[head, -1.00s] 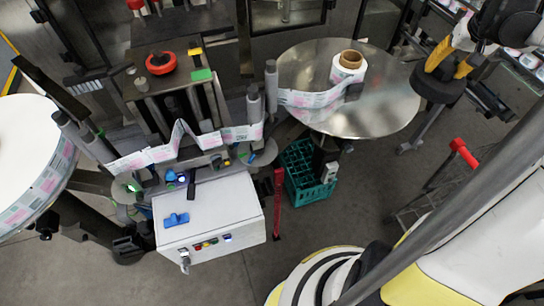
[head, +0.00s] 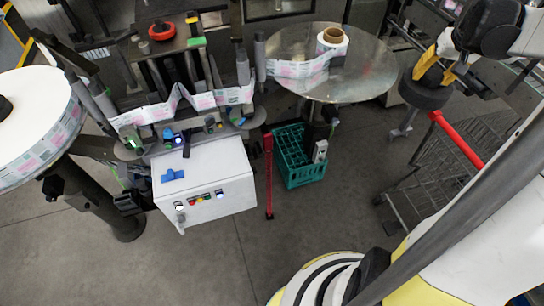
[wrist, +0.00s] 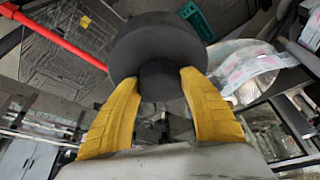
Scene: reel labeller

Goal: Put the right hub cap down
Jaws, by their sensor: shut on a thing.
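My gripper (head: 438,74) has yellow fingers and is at the upper right of the head view, beyond the right edge of the round steel table. It is shut on the black hub cap (head: 425,93), a thick round disc with a narrower neck between the fingers. In the wrist view, the hub cap (wrist: 158,45) fills the top centre, with the yellow fingertips (wrist: 160,80) on either side of its neck. The cap hangs in the air, apart from any surface.
The steel table (head: 375,75) bears a small label roll (head: 332,42). A teal crate (head: 300,160) stands below it. A wire cart with a red handle (head: 457,139) stands below my gripper. A white control box (head: 205,185) and large white reel (head: 35,110) are left. Centre floor is clear.

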